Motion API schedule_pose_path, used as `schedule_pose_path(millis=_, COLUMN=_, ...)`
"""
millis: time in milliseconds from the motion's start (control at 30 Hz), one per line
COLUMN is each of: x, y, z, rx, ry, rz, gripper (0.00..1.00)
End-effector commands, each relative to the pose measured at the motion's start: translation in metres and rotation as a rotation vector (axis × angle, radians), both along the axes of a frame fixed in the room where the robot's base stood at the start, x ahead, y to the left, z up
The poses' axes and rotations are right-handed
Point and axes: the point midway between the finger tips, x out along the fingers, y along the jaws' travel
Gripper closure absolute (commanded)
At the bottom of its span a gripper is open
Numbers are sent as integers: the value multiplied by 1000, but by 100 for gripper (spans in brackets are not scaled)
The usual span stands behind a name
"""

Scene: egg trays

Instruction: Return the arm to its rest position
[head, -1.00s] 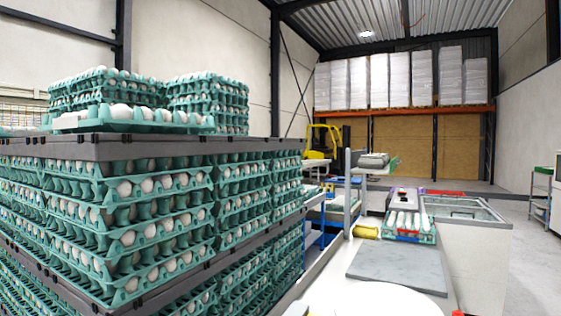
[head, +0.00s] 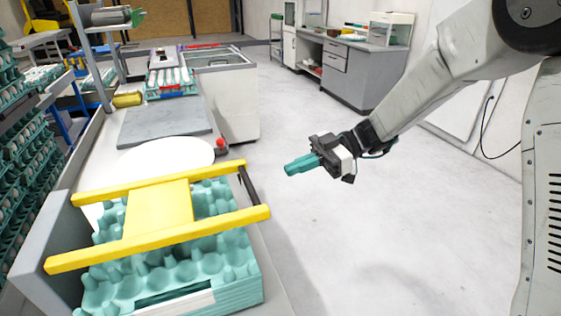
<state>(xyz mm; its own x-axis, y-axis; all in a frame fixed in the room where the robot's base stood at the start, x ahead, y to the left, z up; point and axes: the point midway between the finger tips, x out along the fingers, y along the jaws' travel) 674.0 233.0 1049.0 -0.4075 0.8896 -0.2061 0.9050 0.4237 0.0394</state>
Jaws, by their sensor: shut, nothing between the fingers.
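My gripper (head: 290,168) is at the end of my arm, which reaches in from the upper right of the head view. Its teal fingers are together, with nothing between them, and point left. It hangs over the open floor, to the right of the workbench and apart from everything around it.
A stack of empty teal egg trays (head: 240,270) sits at the near end of the bench (head: 268,262), under a yellow frame (head: 160,210). A white round disc (head: 165,155), a grey slab (head: 165,122) and a red button (head: 221,145) lie beyond. The grey floor (head: 400,220) is clear.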

Motion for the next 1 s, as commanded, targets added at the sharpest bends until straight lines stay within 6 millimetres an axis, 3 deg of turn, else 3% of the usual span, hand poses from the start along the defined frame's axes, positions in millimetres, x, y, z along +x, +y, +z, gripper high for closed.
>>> schedule_pose_path(millis=467, x=4, y=-8, z=-4, rx=0, ry=0, rz=-1, gripper=100)
schedule_pose_path(millis=633, x=4, y=-8, z=-6, rx=-65, ry=119, rz=-31, gripper=100)
schedule_pose_path(millis=800, x=-20, y=-22, z=-33, rx=-361, ry=461, rz=-81, gripper=100)
schedule_pose_path(millis=1000, x=-72, y=-63, z=-33, rx=-817, ry=788, rz=-246, gripper=100)
